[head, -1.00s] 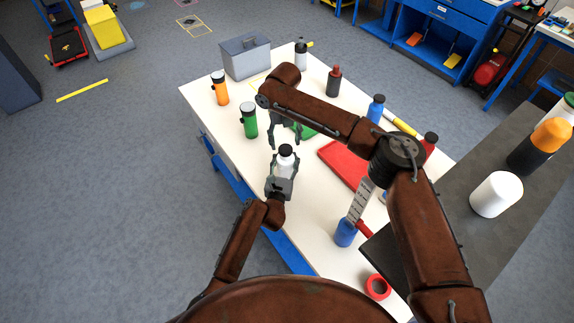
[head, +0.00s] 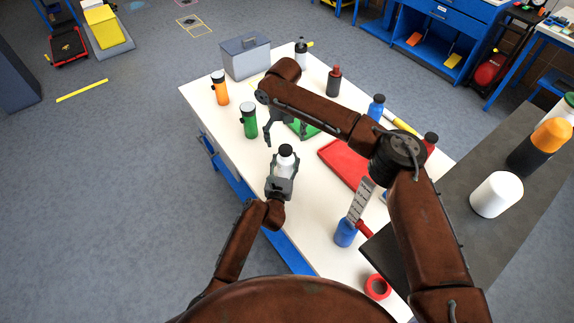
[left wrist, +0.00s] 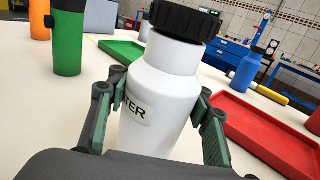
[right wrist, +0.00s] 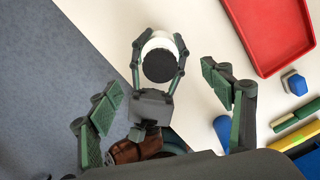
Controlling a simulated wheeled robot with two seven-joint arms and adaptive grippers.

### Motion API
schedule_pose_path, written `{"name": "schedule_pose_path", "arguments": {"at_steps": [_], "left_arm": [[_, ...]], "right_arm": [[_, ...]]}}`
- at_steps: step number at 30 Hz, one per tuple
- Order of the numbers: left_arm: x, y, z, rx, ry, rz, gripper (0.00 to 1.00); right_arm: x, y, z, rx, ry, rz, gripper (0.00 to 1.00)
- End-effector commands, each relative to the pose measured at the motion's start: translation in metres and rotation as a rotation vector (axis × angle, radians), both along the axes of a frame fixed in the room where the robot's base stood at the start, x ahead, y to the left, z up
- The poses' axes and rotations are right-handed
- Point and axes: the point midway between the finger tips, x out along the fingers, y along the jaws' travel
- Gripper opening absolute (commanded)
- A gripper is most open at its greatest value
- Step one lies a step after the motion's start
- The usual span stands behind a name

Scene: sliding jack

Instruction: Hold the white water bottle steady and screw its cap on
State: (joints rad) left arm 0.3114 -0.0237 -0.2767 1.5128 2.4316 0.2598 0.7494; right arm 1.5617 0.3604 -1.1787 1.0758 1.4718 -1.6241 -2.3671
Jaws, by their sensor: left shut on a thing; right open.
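The white water bottle (head: 284,168) stands upright near the table's front left edge, with part of a "TER" label showing in the left wrist view (left wrist: 158,95). My left gripper (head: 281,184) is shut around its body. The black ribbed cap (left wrist: 185,20) sits on the bottle's neck; I cannot tell how tight it is. The cap also shows from above in the right wrist view (right wrist: 160,66). My right gripper (right wrist: 165,92) is open and empty above the bottle, with its fingers spread wide to either side of the cap.
Green (head: 249,120) and orange (head: 220,88) bottles stand behind, near the left edge. A grey toolbox (head: 246,58) is at the back. A red tray (head: 345,163) and green tray (head: 303,128) lie to the right.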

Motion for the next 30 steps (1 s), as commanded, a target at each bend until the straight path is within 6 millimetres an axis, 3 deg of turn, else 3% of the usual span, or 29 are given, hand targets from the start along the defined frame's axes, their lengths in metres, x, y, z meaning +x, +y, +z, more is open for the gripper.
{"name": "schedule_pose_path", "arguments": {"at_steps": [9,15,21,29,30], "left_arm": [[0.000,0.000,0.001,0.000,-0.002,-0.001,0.00],[0.000,0.000,0.001,0.000,-0.002,-0.001,0.00],[0.000,0.000,0.001,0.000,-0.002,0.000,0.00],[0.000,0.000,0.001,0.000,-0.002,0.000,0.00],[0.000,0.000,0.001,0.000,-0.002,-0.001,0.44]], "right_arm": [[-0.001,0.001,0.066,0.002,-0.003,0.000,0.73],[-0.001,0.001,0.097,0.001,-0.001,0.000,0.73],[-0.002,0.001,0.108,0.000,0.000,0.000,0.73],[-0.002,0.001,0.109,0.000,0.000,0.000,0.73],[-0.002,0.001,0.109,0.000,0.000,0.000,0.73]]}}
